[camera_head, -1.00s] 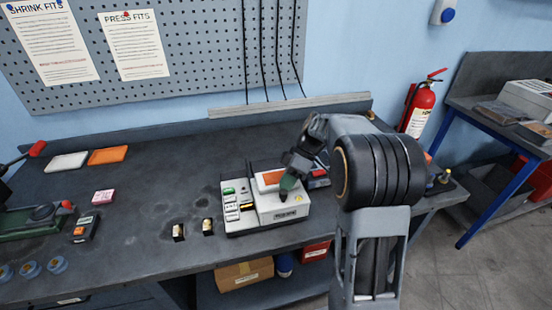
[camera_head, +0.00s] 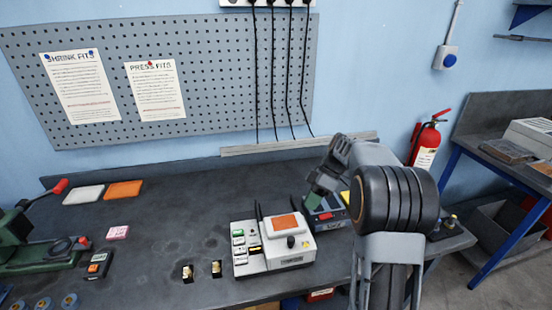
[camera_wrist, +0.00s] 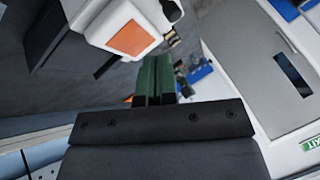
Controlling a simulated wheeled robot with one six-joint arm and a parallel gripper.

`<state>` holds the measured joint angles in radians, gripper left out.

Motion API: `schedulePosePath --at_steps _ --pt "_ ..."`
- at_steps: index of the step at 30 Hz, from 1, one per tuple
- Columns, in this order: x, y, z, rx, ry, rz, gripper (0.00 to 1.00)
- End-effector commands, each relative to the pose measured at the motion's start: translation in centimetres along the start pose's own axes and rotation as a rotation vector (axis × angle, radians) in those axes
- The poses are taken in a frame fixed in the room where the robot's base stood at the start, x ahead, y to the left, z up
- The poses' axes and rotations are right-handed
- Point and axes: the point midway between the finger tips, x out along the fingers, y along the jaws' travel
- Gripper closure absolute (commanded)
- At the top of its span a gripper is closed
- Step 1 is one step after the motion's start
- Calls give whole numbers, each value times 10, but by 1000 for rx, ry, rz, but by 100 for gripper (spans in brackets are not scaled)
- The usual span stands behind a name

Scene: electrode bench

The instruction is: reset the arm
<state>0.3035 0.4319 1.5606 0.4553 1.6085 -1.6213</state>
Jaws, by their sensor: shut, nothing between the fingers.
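My gripper (camera_head: 315,190) is at the end of my arm, above the right part of the dark bench (camera_head: 140,225). It is just right of and above the white device with an orange screen (camera_head: 285,222). In the wrist view, the gripper's green fingers (camera_wrist: 155,82) are together with nothing between them. The white device also shows at the top of the wrist view (camera_wrist: 125,25). My arm hides part of the bench's right end.
A dark box with a red front part (camera_head: 325,217) stands close behind my gripper. A green press (camera_head: 40,250) is at the bench's left. White (camera_head: 84,194) and orange (camera_head: 124,189) plates lie at the back left. The bench's left middle is mostly clear.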

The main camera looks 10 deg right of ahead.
Motion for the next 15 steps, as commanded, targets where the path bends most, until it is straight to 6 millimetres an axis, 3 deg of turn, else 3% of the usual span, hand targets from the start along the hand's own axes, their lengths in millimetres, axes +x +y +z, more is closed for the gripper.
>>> schedulePosePath --at_steps 5,9,11,15 --pt "0 5 0 128 -5 27 100" --pt "18 13 19 435 -44 83 100" --pt "24 8 28 592 -66 132 100" --pt "33 -22 36 922 -95 315 100"
